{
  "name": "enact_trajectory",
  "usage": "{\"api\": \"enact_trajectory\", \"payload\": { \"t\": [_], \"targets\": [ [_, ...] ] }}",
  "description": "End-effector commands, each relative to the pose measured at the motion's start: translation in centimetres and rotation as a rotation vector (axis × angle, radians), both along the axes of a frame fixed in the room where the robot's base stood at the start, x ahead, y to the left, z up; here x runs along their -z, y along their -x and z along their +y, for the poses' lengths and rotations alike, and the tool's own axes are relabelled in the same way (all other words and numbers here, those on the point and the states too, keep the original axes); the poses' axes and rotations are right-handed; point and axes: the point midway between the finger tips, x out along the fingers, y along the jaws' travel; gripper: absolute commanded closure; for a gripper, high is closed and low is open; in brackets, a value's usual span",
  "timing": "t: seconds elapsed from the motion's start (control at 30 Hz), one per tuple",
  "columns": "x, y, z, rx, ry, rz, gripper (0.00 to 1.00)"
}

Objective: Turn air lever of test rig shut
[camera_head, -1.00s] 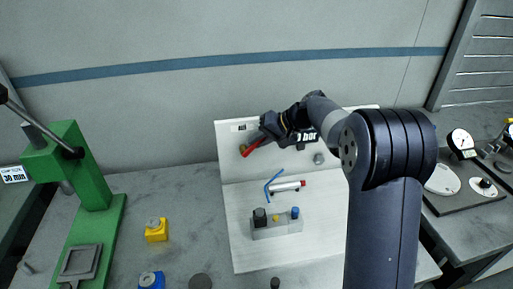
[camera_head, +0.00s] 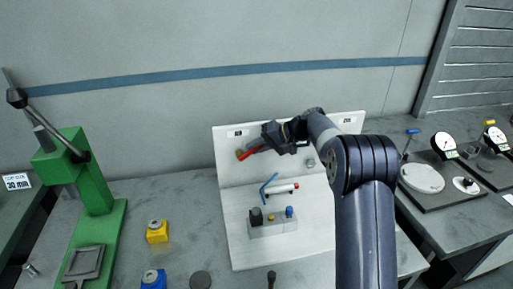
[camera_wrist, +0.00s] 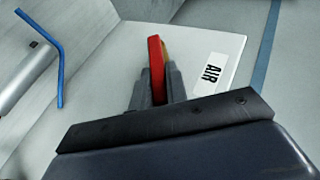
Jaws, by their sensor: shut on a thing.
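The red air lever (camera_head: 248,153) sits at the upper left of the white upright panel (camera_head: 228,174) of the test rig. It points slightly upward to the right in the head view. In the wrist view the lever (camera_wrist: 156,62) stands between my fingers, beside a white label (camera_wrist: 210,74) that reads AIR. My gripper (camera_head: 265,141) is shut on the lever, with one finger on each side of it in the wrist view (camera_wrist: 158,85). The lever's pivot is mostly hidden.
A blue tube (camera_head: 267,190) and a silver cylinder (camera_head: 282,189) sit below on the rig. A block with knobs (camera_head: 272,225) lies in front. A green press (camera_head: 92,185) stands left, with yellow (camera_head: 157,234) and blue (camera_head: 152,279) parts between. Dial gauges (camera_head: 443,143) stand right.

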Motion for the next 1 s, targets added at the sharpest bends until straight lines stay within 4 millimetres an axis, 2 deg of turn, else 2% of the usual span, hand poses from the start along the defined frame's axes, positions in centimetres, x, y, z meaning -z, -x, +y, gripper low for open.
{"api": "enact_trajectory", "payload": {
  "t": [0.13, 0.17, 0.43, 0.77, 1.0],
  "targets": [
    [0.0, 0.0, 0.0, 0.000, 0.001, -0.001, 1.00],
    [0.0, 0.0, 0.0, 0.000, 0.001, -0.001, 0.85],
    [0.0, 0.0, 0.0, 0.000, 0.001, -0.001, 0.64],
    [-0.4, 0.1, -0.7, 0.002, 0.002, -0.002, 0.64],
    [-2.7, 0.8, -4.3, 0.002, 0.002, -0.005, 0.64]
  ]
}}
